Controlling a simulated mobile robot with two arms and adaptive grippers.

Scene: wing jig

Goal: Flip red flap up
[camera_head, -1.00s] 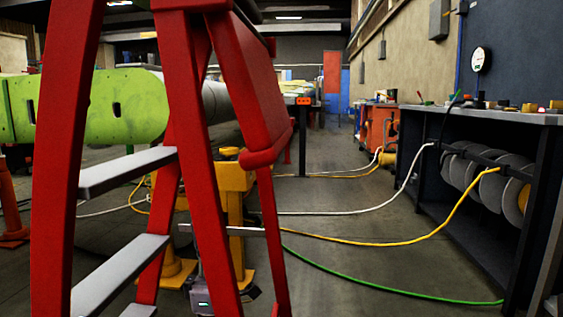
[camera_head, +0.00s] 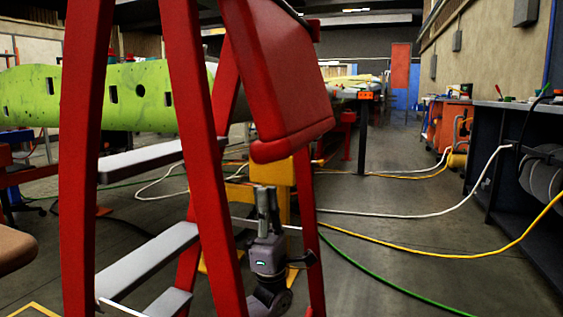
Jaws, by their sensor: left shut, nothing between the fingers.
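The red flap (camera_head: 275,75) hangs tilted down from the upper part of the red stepladder (camera_head: 190,130). Its lower edge is a thick rounded lip (camera_head: 292,144). My left gripper (camera_head: 267,192) stands upright below the flap, with its fingers pointing up and together. It is shut and empty. A visible gap separates the fingertips from the flap's lower lip. The ladder's front leg partly hides my left arm. My right gripper is not in view.
Grey steps (camera_head: 150,262) join the ladder's legs. A green wing panel (camera_head: 130,98) lies behind it. A yellow stand (camera_head: 268,172) is behind my gripper. White, yellow and green hoses (camera_head: 390,286) cross the floor to a workbench (camera_head: 525,170) at right.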

